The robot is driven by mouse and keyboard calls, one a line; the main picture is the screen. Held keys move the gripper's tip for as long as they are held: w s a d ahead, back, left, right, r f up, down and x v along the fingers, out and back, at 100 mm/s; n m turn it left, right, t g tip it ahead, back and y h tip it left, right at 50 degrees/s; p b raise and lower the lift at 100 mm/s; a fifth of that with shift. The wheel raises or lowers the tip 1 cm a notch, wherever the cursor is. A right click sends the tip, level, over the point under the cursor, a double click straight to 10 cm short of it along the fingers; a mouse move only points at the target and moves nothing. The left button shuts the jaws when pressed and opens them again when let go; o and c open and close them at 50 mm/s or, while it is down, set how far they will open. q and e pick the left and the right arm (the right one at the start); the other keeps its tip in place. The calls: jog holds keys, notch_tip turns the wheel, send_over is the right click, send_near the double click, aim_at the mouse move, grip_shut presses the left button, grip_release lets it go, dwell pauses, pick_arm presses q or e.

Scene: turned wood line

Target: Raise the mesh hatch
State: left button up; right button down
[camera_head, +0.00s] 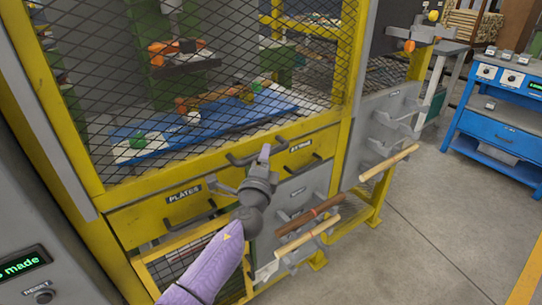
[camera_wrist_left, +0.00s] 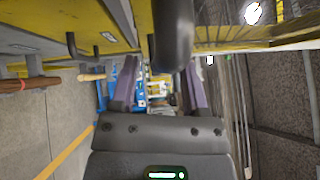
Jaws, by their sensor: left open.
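The mesh hatch (camera_head: 215,85) is a dark wire mesh in a yellow frame, and it looks down over its opening. A dark bar handle (camera_head: 240,160) sits on its lower yellow rail. My left gripper (camera_head: 265,153) is right at this handle in the head view, partly covering it. In the left wrist view my left gripper (camera_wrist_left: 160,88) is open, its fingers spread apart. The dark handle (camera_wrist_left: 172,35) shows large there, at the upper edge of the gap between the fingers. I cannot tell whether they touch. My right gripper is not in view.
Below the hatch are yellow drawers with handles, one labelled PLATES (camera_head: 184,194). Wooden rods (camera_head: 308,237) stick out on brackets to the right. A blue workbench (camera_head: 500,130) stands at the right. The grey floor (camera_head: 440,215) between is clear.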

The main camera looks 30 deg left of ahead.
pick_arm(q)
jog(key=shift+x, duration=1.05)
jog(key=shift+f, duration=0.1)
grip_shut()
dwell(0.4)
